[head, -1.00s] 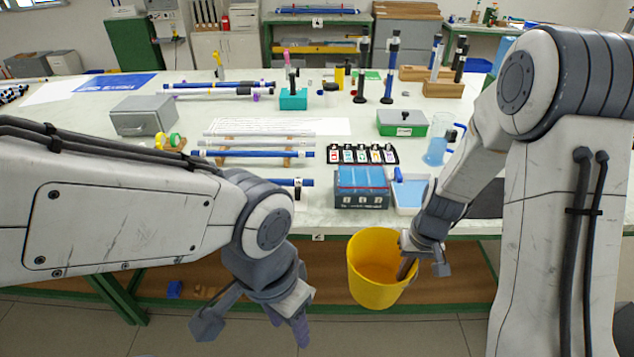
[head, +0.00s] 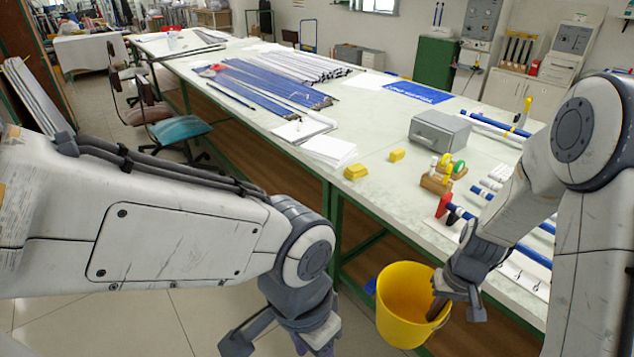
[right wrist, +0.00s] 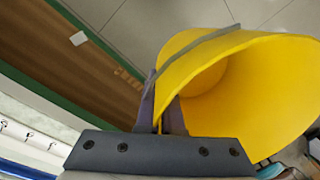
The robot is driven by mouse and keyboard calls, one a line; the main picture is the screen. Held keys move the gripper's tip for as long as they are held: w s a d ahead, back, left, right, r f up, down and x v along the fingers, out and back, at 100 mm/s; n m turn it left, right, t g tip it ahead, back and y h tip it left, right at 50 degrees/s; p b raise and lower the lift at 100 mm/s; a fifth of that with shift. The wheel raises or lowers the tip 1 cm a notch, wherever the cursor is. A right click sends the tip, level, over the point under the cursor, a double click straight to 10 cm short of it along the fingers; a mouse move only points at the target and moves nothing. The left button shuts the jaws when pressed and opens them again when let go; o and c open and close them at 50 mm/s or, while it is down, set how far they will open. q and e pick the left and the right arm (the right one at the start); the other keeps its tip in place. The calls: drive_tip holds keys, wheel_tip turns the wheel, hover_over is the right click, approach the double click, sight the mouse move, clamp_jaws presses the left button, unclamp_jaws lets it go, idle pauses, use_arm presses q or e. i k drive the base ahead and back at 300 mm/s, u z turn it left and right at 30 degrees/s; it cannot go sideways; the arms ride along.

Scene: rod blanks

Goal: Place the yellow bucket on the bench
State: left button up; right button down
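The yellow bucket (head: 397,318) hangs in my right gripper (head: 445,306), in front of the bench edge and below the level of its top. In the right wrist view the fingers (right wrist: 160,118) pinch the wall of the bucket (right wrist: 225,75) at its rim, and a grey handle lies across the bucket. The bucket looks empty in its visible part. The bench (head: 385,205) is a long pale table with a green frame. My left gripper (head: 268,350) is low at the bottom of the head view, empty, with its fingers spread and partly cut off by the frame edge.
Near the bench edge are yellow blocks (head: 355,172), a tape holder (head: 437,183) and blue rods. A grey box (head: 440,130) stands behind. Papers (head: 328,150) and blue rods (head: 262,85) cover the left part.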

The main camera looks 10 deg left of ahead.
sight(398, 193)
drive_tip(key=u, duration=1.35)
drive_tip(key=i, duration=2.85)
drive_tip(key=z, duration=2.6)
